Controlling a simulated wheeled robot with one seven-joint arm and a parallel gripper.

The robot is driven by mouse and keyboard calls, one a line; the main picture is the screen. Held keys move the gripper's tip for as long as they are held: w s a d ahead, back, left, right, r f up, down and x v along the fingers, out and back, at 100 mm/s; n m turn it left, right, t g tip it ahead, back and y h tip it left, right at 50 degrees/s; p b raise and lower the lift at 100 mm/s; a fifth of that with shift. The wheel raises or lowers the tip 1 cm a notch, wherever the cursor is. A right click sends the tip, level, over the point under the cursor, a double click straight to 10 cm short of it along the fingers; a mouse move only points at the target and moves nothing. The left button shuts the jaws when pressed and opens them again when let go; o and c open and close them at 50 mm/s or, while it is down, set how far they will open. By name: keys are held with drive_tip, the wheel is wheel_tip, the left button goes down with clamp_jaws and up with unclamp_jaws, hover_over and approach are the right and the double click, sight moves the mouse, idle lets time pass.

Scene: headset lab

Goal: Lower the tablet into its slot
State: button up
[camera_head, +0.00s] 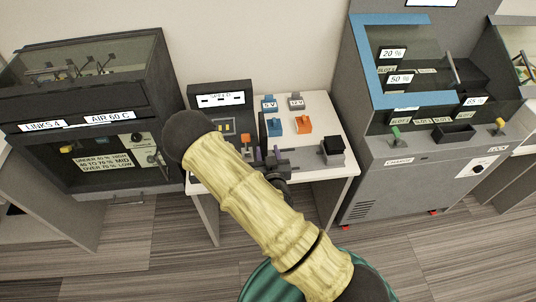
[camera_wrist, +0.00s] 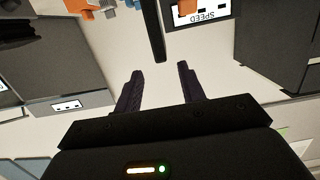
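A thin, dark upright slab (camera_head: 263,128), which may be the tablet, stands on the white table beside the box labelled SPEED. In the wrist view it looks like a narrow dark bar (camera_wrist: 153,30) seen edge-on, just beyond my fingertips. My gripper (camera_head: 267,156) is low over the front of the table, in front of the slab. The wrist view shows my gripper (camera_wrist: 159,70) with its two fingers apart and nothing between them. My arm hides part of the table. I cannot make out a slot.
The SPEED box (camera_head: 222,99) stands left of the slab. A black box (camera_head: 332,151) is at the table's right. Cabinets flank the table (camera_head: 324,110).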

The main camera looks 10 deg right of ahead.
drive_tip(key=shift+s, duration=0.2)
idle(0.5)
drive_tip(key=s+d+r+g, duration=0.3)
drive_tip(key=s+r+g, duration=0.3)
drive_tip(key=s, duration=0.2)
drive_tip(key=s+d+r+g, duration=0.4)
drive_tip(key=s+r+g, duration=0.3)
drive_tip(key=s, duration=0.2)
drive_tip(key=shift+d+r+g, duration=0.25)
drive_tip(key=shift+r+g, duration=0.05)
drive_tip(key=shift+s, duration=0.15)
drive_tip(key=shift+c, duration=0.4)
